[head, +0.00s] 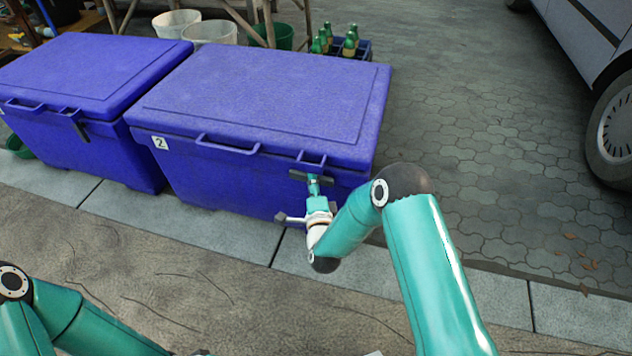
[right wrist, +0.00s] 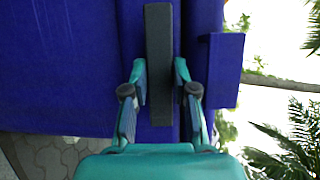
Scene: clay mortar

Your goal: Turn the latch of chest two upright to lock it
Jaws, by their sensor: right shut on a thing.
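Chest two (head: 255,92) is a blue box with a closed lid and a white "2" label (head: 160,143) on its front. Its dark latch (head: 298,174) is at the right of the front, below a small lid bracket, and lies about level. My right gripper (head: 314,183) is at the latch, shut on it. In the right wrist view the latch (right wrist: 158,50) is a dark bar between the two fingertips (right wrist: 160,80); its far end extends beyond them. The fingers partly cover the latch in the head view.
Another blue chest (head: 85,70) stands to the left, with a dark latch (head: 80,131) hanging tilted. Buckets (head: 210,32) and a bottle crate (head: 362,50) are behind. A car (head: 600,60) is at the right. Paving right of chest two is clear.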

